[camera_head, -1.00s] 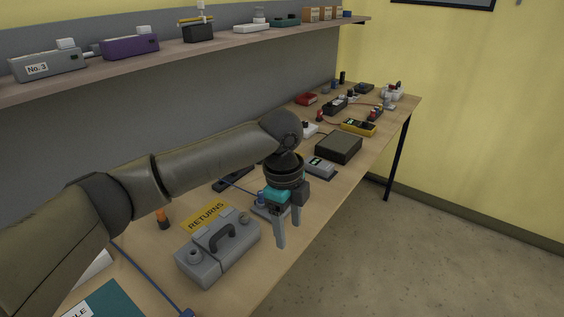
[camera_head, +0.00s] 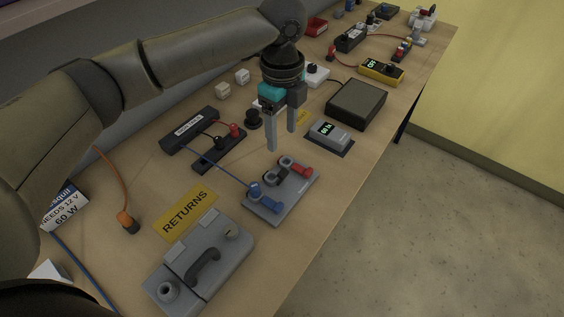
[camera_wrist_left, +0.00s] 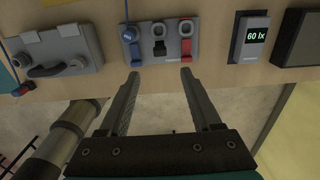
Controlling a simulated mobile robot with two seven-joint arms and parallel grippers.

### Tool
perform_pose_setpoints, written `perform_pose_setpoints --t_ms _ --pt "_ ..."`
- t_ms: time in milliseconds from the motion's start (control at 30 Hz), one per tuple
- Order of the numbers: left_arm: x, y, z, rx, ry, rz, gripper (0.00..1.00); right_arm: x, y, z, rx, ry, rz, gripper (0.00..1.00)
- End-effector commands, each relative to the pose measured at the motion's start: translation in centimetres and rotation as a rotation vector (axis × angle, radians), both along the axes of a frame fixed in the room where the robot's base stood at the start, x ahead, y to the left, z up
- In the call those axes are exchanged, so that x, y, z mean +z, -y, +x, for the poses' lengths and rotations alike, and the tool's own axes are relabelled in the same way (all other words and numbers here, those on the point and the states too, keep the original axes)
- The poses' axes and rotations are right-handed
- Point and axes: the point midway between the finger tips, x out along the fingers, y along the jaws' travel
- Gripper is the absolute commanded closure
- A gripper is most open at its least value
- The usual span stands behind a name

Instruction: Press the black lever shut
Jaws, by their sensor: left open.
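The grey lever block (camera_head: 285,205) lies on the bench with a blue, a black and a red lever. The black lever (camera_head: 275,176) is the middle one, between the blue lever (camera_head: 269,203) and the red lever (camera_head: 300,168). In the left wrist view the black lever (camera_wrist_left: 159,48) is straight ahead, between the lines of my fingers; its exact angle is hard to tell. My left gripper (camera_head: 282,141) is open and empty, pointing down above the bench and apart from the block. Its fingers also show in the left wrist view (camera_wrist_left: 160,74). My right gripper is not in view.
A grey case with a handle (camera_head: 203,265) and a yellow RETURNS sign (camera_head: 186,211) lie left of the block. A light meter (camera_head: 330,134) and a dark box (camera_head: 356,104) lie to its right. The bench's front edge is close by, with open floor (camera_head: 440,220) beyond.

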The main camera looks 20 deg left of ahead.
Motion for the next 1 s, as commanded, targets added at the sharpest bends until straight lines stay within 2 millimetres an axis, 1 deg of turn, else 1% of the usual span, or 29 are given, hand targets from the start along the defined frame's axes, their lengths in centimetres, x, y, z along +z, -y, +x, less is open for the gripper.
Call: perform_pose_setpoints --t_ms 33,167,300,500,600,733,1000 --pt "-1.1 -0.1 -0.1 0.001 -0.005 0.002 0.35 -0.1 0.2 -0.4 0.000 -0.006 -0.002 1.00" --pt "-3.9 -0.1 -0.1 0.002 -0.005 0.002 0.35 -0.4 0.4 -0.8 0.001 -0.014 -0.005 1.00" --pt "-7.0 -0.1 -0.1 0.001 -0.005 0.002 0.35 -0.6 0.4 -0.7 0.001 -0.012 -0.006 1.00" --pt "-10.9 0.0 -0.1 0.002 -0.004 0.000 0.35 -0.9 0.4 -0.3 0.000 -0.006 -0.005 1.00" --pt "-12.2 0.0 -0.1 0.001 -0.002 0.001 0.35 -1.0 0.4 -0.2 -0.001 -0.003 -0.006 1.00" --pt "-13.3 0.0 -0.1 0.000 -0.001 0.000 0.35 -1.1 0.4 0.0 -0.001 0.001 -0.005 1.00" --pt "-13.6 0.0 0.0 0.000 0.000 0.000 0.35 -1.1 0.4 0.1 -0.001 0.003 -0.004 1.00"
